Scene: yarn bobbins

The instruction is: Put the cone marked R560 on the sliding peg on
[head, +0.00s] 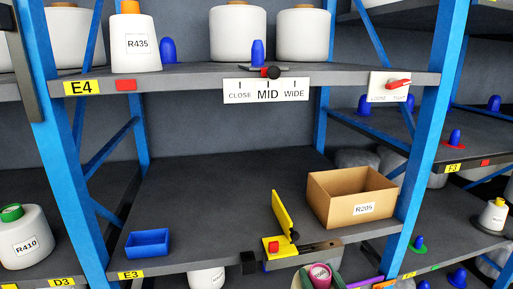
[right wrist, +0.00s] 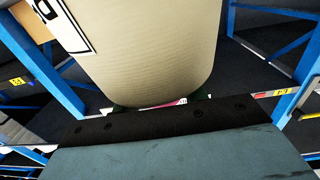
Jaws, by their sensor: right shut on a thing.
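The sliding peg (head: 257,52) is blue and stands upright and bare on a small rail at the front of shelf E4. Its red-and-black slider knob (head: 271,72) sits at MID on the plate marked CLOSE, MID and WIDE. My right gripper (head: 319,281) is at the bottom edge of the head view, below and right of the peg. It is shut on a cone with a pink top (head: 320,271). In the right wrist view the cone (right wrist: 150,50) is large and cream, with a cut-off label whose marking I cannot read. My left gripper is not in view.
A white cone marked R435 (head: 136,45) stands left of the peg, and two cones (head: 232,35) stand close behind it. A red-handled lever (head: 397,84) is at the right. Below, shelf E3 holds a cardboard box (head: 330,205), a yellow bracket (head: 281,215) and a blue tray (head: 133,245).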

